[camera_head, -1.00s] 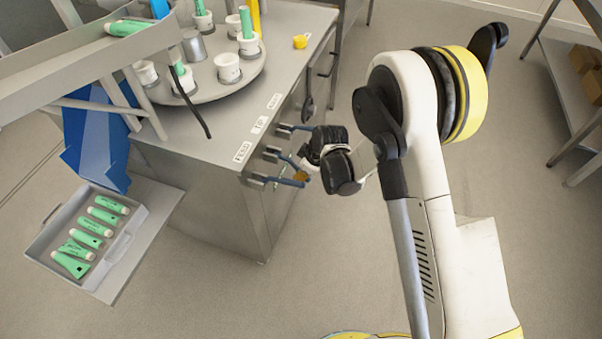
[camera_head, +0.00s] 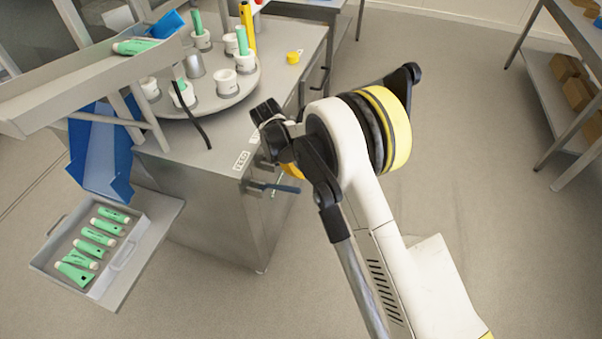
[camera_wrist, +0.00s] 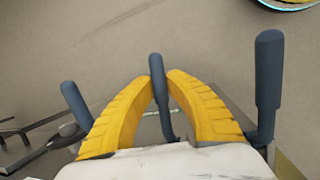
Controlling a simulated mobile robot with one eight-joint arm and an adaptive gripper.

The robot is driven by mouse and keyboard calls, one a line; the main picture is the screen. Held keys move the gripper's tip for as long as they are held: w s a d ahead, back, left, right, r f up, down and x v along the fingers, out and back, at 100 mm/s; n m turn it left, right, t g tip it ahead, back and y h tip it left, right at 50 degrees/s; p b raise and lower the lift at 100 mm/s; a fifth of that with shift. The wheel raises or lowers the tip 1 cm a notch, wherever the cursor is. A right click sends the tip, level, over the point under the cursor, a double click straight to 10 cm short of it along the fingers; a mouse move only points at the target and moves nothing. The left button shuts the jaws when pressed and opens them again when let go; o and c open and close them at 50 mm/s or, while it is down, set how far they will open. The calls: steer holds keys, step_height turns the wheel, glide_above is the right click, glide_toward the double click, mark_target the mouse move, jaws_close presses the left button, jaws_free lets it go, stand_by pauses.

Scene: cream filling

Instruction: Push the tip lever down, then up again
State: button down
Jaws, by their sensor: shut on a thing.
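Three blue-handled levers stand in a row on the machine's side. The middle one, taken as the tip lever (camera_wrist: 157,70), stands between the two yellow ribbed fingers of my gripper (camera_wrist: 161,82) in the wrist view. The fingers are shut on its handle, and its tip sticks out past them. The other levers, one at left (camera_wrist: 75,102) and one at right (camera_wrist: 268,85), are clear of the fingers. In the head view my gripper (camera_head: 287,168) is at the machine's side and hides the middle lever. The near lever (camera_head: 273,187) shows below it.
The grey machine table (camera_head: 205,150) carries a turntable (camera_head: 215,103) with white cups and green tubes. A yellow cap (camera_head: 293,57) lies on its top. A tray (camera_head: 118,262) of green tubes is at lower left. Shelves stand at far right. Open floor lies right of the machine.

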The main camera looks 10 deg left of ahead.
steer(key=shift+r+h, duration=0.55)
steer(key=shift+h, duration=0.15)
steer(key=c, duration=1.4)
jaws_free()
steer(key=v, duration=1.2)
